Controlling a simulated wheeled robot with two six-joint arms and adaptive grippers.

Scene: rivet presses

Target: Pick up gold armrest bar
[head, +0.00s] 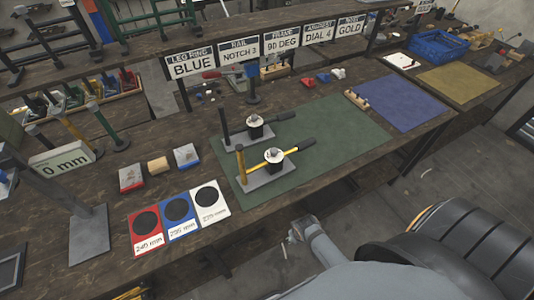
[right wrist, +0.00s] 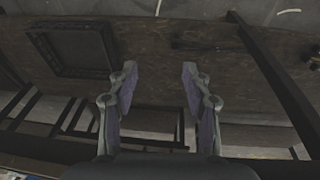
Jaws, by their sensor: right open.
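A gold bar (head: 73,130) leans among other rods at the left of the bench in the head view. It stands beside a green rod (head: 104,122), and its lower end is too small to make out. Another yellow upright (head: 240,164) stands on a grey press plate on the green mat. My right gripper (right wrist: 160,85) is open and empty in the right wrist view, with the brown bench top beyond its fingers. No gold bar shows between them. My left gripper is not in view.
A "0 mm" gauge display (head: 62,160) stands near the rods. Red, blue and white cards (head: 146,240) lie at the front edge of the bench. Two lever presses (head: 268,184) sit on the green mat (head: 340,135). A dark square tray (right wrist: 112,50) lies on the bench in the right wrist view.

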